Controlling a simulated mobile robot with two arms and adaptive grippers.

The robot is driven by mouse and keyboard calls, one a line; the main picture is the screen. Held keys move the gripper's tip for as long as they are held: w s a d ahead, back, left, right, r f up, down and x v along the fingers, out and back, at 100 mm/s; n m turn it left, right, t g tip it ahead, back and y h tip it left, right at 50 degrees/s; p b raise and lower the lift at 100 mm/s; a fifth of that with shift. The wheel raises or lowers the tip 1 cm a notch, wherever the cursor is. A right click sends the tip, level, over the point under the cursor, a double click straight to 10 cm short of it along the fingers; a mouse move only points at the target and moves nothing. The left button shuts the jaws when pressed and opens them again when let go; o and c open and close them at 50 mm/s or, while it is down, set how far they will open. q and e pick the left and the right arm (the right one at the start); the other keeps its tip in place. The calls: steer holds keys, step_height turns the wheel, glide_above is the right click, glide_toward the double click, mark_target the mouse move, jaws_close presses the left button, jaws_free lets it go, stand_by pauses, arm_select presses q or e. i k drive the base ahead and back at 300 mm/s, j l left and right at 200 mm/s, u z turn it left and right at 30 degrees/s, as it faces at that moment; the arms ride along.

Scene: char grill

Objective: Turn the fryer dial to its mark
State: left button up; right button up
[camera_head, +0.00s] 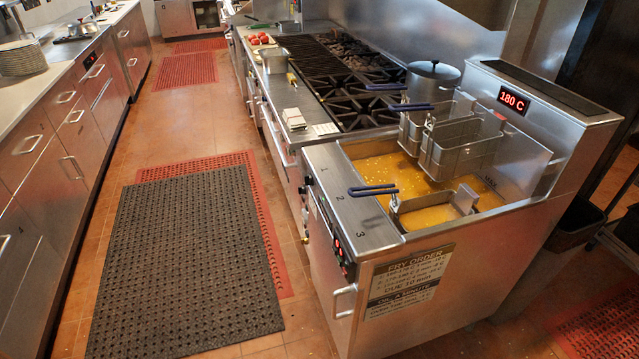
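The fryer (385,290) is a steel unit at the right, with oil and wire baskets in its open top. A dark control panel (336,240) with small red lights runs along its upper left face. The panel is seen at a steep angle, so I cannot make out the dial's pointer or its mark. A red display (513,100) on the fryer's back housing reads 180 C. One basket (437,208) sits low in the oil; others hang higher at the back. Neither of my grippers is in view.
A burner range (345,75) with a pot (433,78) adjoins the fryer's far side. A black mat (190,265) lies on the tiled floor beside the fryer. Steel drawers (50,150) line the left, leaving an open aisle. A handle (344,300) juts from the fryer's front.

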mark_target(309, 178)
steer(key=i+j+z, duration=0.2)
steer(key=z, duration=0.2)
steer(key=i+j+z, duration=0.2)
steer(key=z, duration=0.25)
